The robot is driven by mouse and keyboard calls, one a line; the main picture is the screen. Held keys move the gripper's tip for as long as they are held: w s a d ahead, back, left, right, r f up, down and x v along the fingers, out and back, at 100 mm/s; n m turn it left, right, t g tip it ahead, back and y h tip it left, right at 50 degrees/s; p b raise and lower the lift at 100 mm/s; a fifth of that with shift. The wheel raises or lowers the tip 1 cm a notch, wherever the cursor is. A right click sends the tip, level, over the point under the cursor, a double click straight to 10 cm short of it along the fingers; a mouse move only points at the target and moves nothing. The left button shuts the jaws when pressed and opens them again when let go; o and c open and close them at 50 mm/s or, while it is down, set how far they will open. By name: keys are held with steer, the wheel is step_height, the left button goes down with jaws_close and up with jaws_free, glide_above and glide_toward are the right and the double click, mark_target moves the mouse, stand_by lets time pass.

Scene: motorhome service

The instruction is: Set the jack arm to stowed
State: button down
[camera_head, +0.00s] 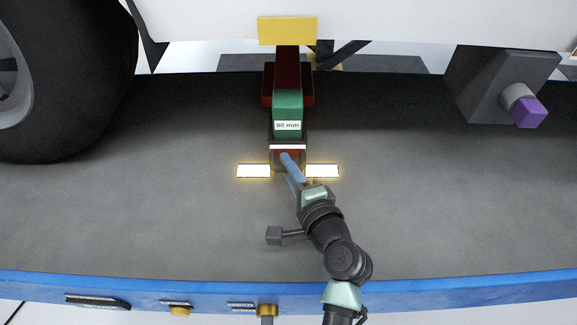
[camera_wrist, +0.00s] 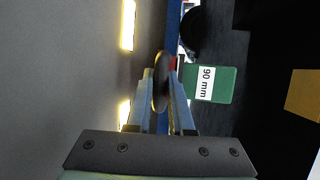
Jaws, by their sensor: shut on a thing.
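The jack stands in the upper middle of the head view, with a dark red body (camera_head: 287,72) under a yellow pad (camera_head: 287,31). Its green block (camera_head: 288,104) carries a "90 mm" label and also shows in the wrist view (camera_wrist: 222,86). My gripper (camera_head: 289,160) reaches the jack's near end from below right. In the wrist view its blue fingers (camera_wrist: 161,84) are shut on a dark round knob (camera_wrist: 161,92), seen nearly edge-on. The fingers hide most of the knob in the head view. I cannot tell which part of the jack is the arm.
Glowing white floor markers lie left (camera_head: 253,171) and right (camera_head: 322,171) of the jack's near end. A large tyre (camera_head: 90,80) stands at left. A grey bracket with a purple-ended knob (camera_head: 529,112) is at upper right. A blue edge (camera_head: 130,285) runs along the front. The grey floor between is clear.

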mark_target(289, 153)
steer(key=w+b, duration=0.1)
steer(key=w, duration=0.3)
steer(key=shift+w, duration=0.15)
steer(key=shift+r, duration=0.15)
steer(key=c, duration=1.2)
jaws_free()
steer(key=o, duration=0.4)
steer(key=shift+w, duration=0.1)
steer(key=v, duration=1.3)
steer(key=shift+b, duration=0.35)
